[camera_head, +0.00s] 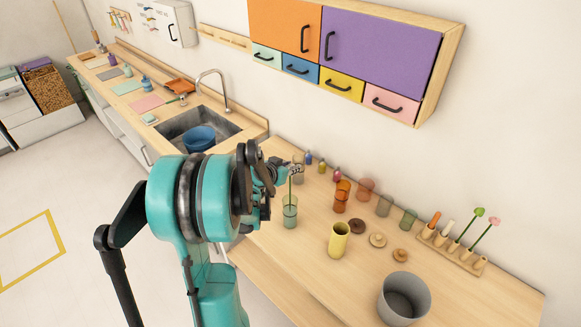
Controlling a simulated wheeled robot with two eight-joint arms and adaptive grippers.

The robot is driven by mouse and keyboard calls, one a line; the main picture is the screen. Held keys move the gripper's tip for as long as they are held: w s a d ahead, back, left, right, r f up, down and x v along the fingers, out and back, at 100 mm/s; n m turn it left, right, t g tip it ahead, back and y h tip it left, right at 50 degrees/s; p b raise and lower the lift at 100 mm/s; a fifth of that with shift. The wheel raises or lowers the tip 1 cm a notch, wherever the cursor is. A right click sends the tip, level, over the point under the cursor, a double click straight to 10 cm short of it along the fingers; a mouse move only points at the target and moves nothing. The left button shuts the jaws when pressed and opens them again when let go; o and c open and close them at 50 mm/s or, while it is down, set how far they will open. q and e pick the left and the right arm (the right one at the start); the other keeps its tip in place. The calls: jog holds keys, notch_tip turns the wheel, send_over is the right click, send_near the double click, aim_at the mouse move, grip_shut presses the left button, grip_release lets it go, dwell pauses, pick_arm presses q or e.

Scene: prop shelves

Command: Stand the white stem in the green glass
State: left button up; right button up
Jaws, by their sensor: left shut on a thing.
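My left gripper (293,171) is shut on the white stem's upper part, at the left end of the counter. The stem's thin green stalk (290,188) hangs nearly upright below the fingers. The pale green glass (290,217) stands upright right under the gripper. The stalk's lower end reaches the glass's mouth and seems to be inside it; its tip is hard to make out. The white head is mostly hidden by the fingers. My right gripper is not in view.
Orange glasses (341,203), another green glass (408,219), a yellow vase (338,239) and a grey pot (403,298) stand to the right. A wooden rack (452,252) holds green-topped and pink-topped stems. A sink (188,124) lies behind my left arm.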

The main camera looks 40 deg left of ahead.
pick_arm(q)
jog(key=shift+f+b, duration=1.35)
jog(key=shift+f, duration=0.3)
jog(key=o, duration=0.8)
jog(key=shift+o, duration=0.2)
jog(key=v, duration=1.2)
